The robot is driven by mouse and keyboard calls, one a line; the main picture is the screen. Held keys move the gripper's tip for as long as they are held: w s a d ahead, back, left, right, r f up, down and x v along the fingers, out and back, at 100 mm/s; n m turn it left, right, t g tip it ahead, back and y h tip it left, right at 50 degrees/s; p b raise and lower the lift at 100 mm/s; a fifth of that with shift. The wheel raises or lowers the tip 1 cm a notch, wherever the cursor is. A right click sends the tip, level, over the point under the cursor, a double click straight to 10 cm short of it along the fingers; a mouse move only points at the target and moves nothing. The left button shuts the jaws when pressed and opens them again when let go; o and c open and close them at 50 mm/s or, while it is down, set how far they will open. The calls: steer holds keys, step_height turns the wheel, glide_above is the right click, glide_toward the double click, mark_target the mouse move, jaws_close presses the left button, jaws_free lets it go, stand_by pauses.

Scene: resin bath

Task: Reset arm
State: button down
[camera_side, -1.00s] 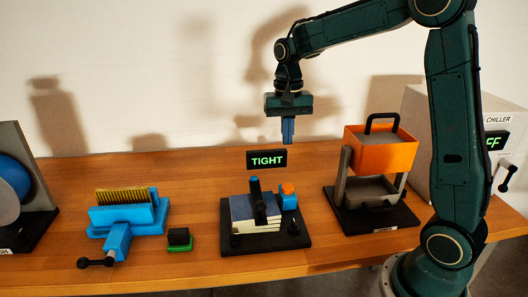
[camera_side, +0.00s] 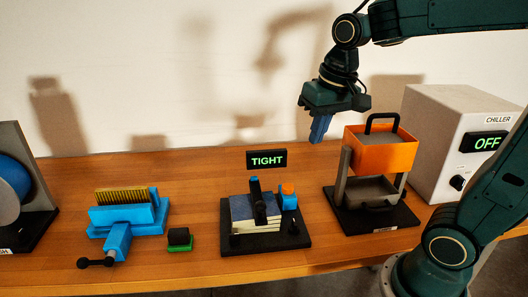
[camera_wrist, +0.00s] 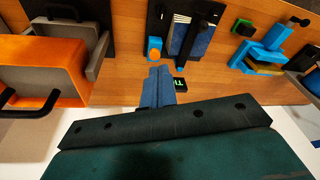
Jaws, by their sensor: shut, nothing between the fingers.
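My gripper (camera_side: 319,128) is in the air near the back wall, above and a little left of the orange container. Its blue fingers are together, with nothing between them, and it is slightly tilted. In the wrist view, my gripper (camera_wrist: 158,75) shows its blue fingers shut at the middle of the picture. My arm reaches in from the right in the side view.
An orange container (camera_side: 382,155) with a black handle sits on a grey stand on a black base. A clamp fixture (camera_side: 265,242) stands under a sign (camera_side: 267,159) reading TIGHT. A blue vise (camera_side: 117,240) and green-black block (camera_side: 179,240) are left. The chiller (camera_side: 432,125) reads OFF.

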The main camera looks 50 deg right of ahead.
steer(key=s+a+f+n+t, duration=0.1)
steer(key=s+a+n+t, duration=0.2)
steer(key=s, duration=0.7)
steer(key=shift+s+f+n, duration=0.15)
steer(key=shift+s+n, duration=0.2)
steer(key=shift+n, duration=0.35)
steer(key=c, duration=2.1)
jaws_free()
steer(key=shift+a, duration=0.1)
